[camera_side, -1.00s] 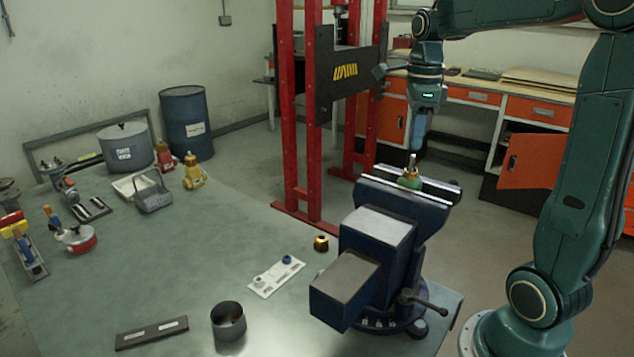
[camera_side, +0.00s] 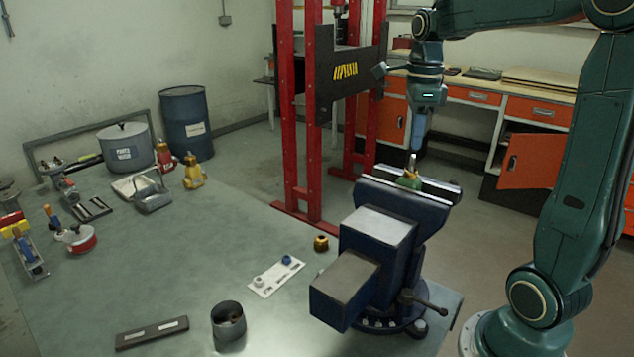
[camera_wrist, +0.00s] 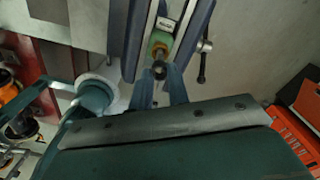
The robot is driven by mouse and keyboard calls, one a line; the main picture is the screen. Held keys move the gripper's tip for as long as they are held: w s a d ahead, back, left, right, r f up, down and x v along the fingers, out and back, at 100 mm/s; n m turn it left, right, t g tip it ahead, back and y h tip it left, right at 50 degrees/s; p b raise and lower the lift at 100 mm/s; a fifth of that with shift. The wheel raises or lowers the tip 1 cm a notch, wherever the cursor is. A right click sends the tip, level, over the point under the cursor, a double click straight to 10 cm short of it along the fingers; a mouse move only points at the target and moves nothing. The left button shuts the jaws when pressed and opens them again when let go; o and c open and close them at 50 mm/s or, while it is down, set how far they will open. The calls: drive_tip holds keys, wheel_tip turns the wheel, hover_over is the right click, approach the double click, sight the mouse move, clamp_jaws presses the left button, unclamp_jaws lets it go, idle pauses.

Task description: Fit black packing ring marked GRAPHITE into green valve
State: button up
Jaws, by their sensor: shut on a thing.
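The green valve (camera_side: 409,181) is clamped upright in the jaws of the blue vise (camera_side: 385,235), with its bright stem pointing up. My gripper (camera_side: 417,146) is just above the stem, pointing down. In the wrist view, my gripper's two blue fingers (camera_wrist: 160,73) are closed around a small dark round thing (camera_wrist: 159,70), which looks like the black packing ring. Its marking cannot be read. The green valve body and a brass-coloured part show just beyond it in the wrist view (camera_wrist: 160,42). Whether the ring touches the stem cannot be told.
A white card (camera_side: 272,279) with small parts and a brass nut (camera_side: 321,243) lie left of the vise. A dark cup (camera_side: 228,322) and a dark slotted bar (camera_side: 152,332) are at the front. Other valves and tools stand at the left. The table's middle is clear.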

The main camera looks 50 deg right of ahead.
sight(413, 156)
drive_tip(key=shift+f, duration=2.65)
idle(0.4)
drive_tip(key=o, duration=0.8)
drive_tip(key=shift+o, duration=0.2)
drive_tip(key=shift+r, duration=0.15)
wheel_tip(413, 156, up, 14)
drive_tip(key=shift+f, duration=0.25)
idle(0.4)
